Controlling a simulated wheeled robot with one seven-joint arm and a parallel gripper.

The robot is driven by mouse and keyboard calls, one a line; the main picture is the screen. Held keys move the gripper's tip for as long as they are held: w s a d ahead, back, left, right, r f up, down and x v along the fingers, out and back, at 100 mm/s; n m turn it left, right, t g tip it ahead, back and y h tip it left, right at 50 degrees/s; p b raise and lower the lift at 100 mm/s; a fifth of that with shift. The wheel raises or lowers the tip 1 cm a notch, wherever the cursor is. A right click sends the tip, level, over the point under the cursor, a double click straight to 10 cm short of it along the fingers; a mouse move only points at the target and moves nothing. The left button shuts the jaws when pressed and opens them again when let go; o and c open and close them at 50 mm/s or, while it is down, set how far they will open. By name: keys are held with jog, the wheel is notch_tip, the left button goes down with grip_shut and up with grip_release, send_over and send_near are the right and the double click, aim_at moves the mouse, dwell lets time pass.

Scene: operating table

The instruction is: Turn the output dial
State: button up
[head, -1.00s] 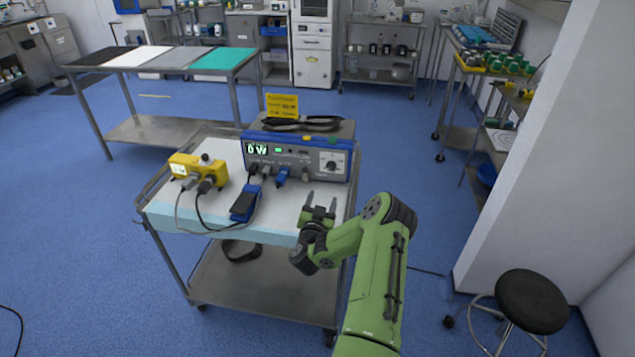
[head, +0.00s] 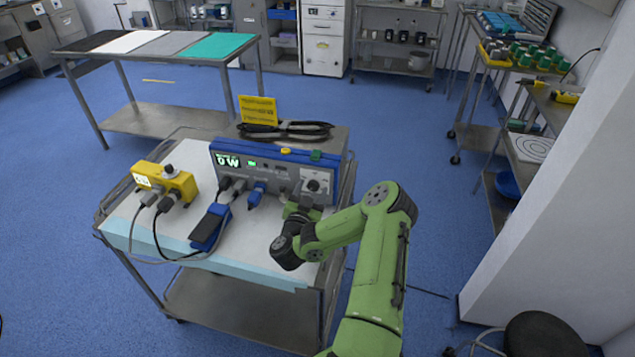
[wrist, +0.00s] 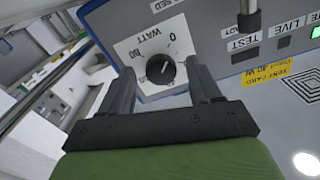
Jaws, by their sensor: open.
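The output dial (wrist: 161,69) is a round black knob on a white plate marked WATT, with 0 and 80 on its scale. It sits at the right end of the front panel of the blue and grey unit (head: 240,185), whose display reads 0 W. In the head view the dial (head: 314,185) shows just above my gripper (head: 298,208). In the wrist view my gripper (wrist: 160,85) is open, with one finger on each side of the dial. I cannot tell whether either finger touches it.
A yellow box (head: 165,182) with cables and a blue foot pedal (head: 210,228) stand on the cart left of my gripper. A dark plug or post (wrist: 249,18) sticks out of the panel near the right finger. Black cables and a yellow card (head: 257,111) are on top.

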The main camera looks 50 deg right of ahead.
jog(key=shift+r, duration=0.1)
jog(key=shift+c, duration=0.3)
jog(key=c, duration=1)
jog(key=shift+m, duration=0.3)
